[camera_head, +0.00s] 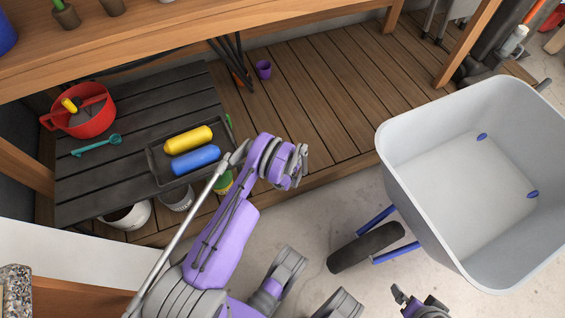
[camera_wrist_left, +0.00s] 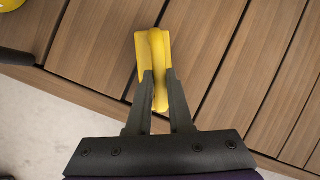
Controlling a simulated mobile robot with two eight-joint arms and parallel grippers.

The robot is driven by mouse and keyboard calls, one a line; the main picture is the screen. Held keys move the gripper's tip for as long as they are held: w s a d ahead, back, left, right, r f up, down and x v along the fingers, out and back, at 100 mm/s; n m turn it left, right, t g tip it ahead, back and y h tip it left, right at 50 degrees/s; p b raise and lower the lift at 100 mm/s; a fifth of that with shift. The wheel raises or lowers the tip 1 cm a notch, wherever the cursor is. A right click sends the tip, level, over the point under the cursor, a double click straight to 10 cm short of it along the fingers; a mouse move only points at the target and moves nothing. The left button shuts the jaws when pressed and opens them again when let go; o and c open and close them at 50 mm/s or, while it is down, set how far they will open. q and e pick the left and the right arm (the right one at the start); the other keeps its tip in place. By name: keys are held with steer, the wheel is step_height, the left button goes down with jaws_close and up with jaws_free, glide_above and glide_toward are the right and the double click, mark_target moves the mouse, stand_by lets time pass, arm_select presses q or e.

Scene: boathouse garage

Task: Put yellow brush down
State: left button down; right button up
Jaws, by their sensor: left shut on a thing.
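The yellow brush (camera_wrist_left: 153,58) is in my left gripper (camera_wrist_left: 158,82), its narrow handle between the two fingers. In the left wrist view it is over brown wooden slats, and I cannot tell whether it touches them. In the head view my left gripper (camera_head: 300,165) is above the front edge of the low wooden deck (camera_head: 308,100), and the brush is hidden there. My right gripper (camera_head: 412,298) is at the bottom edge, partly cut off; its fingers look apart and empty.
A dark slatted table (camera_head: 90,200) holds a red bucket (camera_head: 75,128), a teal tool (camera_head: 96,146) and a black tray (camera_head: 157,170) with yellow and blue bottles. A grey wheelbarrow (camera_head: 440,215) stands right. A purple cup (camera_head: 263,69) is on the deck, whose middle is clear.

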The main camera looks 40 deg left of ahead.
arm_select(q)
steer(key=shift+f, duration=0.25)
stand_by(0.4)
steer(key=c, duration=0.7)
jaws_free()
steer(key=shift+c, duration=0.2)
steer(key=c, duration=0.4)
steer(key=shift+r, duration=0.1)
steer(key=shift+s+d+r+p, duration=0.1)
steer(key=shift+d+r+p, duration=0.2)
steer(key=shift+r+p, duration=0.25)
steer(key=shift+r, duration=0.15)
